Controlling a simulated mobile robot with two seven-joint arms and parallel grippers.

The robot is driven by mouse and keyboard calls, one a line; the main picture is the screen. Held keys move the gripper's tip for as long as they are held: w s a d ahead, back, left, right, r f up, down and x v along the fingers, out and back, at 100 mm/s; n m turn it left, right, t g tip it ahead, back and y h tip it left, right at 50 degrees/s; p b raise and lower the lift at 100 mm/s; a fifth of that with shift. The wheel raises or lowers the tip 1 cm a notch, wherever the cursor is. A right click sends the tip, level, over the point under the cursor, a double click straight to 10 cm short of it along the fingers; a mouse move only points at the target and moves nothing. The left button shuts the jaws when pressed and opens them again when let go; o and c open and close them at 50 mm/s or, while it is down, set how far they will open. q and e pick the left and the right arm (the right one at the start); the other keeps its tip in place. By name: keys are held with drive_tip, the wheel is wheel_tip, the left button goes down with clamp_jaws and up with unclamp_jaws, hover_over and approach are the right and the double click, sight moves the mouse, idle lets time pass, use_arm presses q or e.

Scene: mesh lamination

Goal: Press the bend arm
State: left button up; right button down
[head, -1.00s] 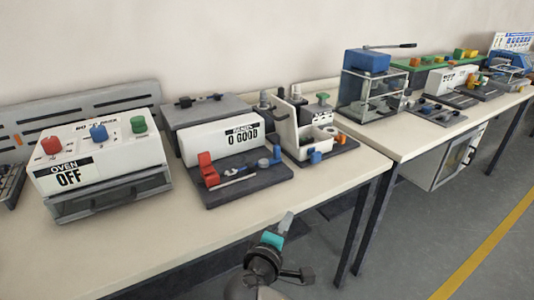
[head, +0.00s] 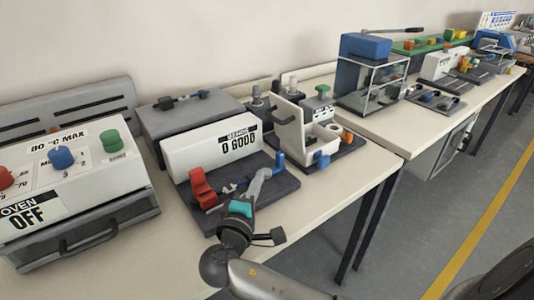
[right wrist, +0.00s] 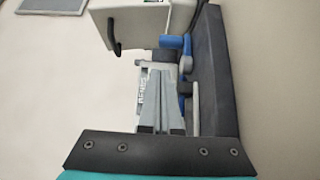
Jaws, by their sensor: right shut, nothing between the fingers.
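The bend tester is a white box (head: 210,148) reading "BENDS 0 GOOD" on a dark base plate (head: 285,183). A red block (head: 202,188) stands at the base's left end and a blue upright part (head: 279,160) at its right end. My right gripper (head: 264,174) is shut and empty, over the base near the blue part. In the right wrist view its closed fingers (right wrist: 164,100) point toward a blue part (right wrist: 177,43). Contact cannot be told. The gripper hides the middle of the base, so the bend arm is not clearly made out. My left gripper is out of view.
An oven (head: 75,175) labelled OFF stands at the left. A fixture with a white upright plate and bin (head: 325,137) stands close on the right. A glass-sided press (head: 370,75) stands farther right. The table's front strip is clear.

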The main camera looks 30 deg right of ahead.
sight(270, 168)
drive_tip(key=b+x, duration=0.2)
drive_tip(key=x, duration=0.6)
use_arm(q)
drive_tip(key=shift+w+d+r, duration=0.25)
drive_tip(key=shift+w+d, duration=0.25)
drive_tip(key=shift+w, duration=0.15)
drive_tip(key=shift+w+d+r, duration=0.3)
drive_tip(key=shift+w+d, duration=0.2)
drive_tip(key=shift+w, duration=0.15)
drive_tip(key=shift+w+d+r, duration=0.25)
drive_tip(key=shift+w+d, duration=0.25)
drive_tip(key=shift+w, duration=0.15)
use_arm(e)
drive_tip(key=shift+x, duration=1)
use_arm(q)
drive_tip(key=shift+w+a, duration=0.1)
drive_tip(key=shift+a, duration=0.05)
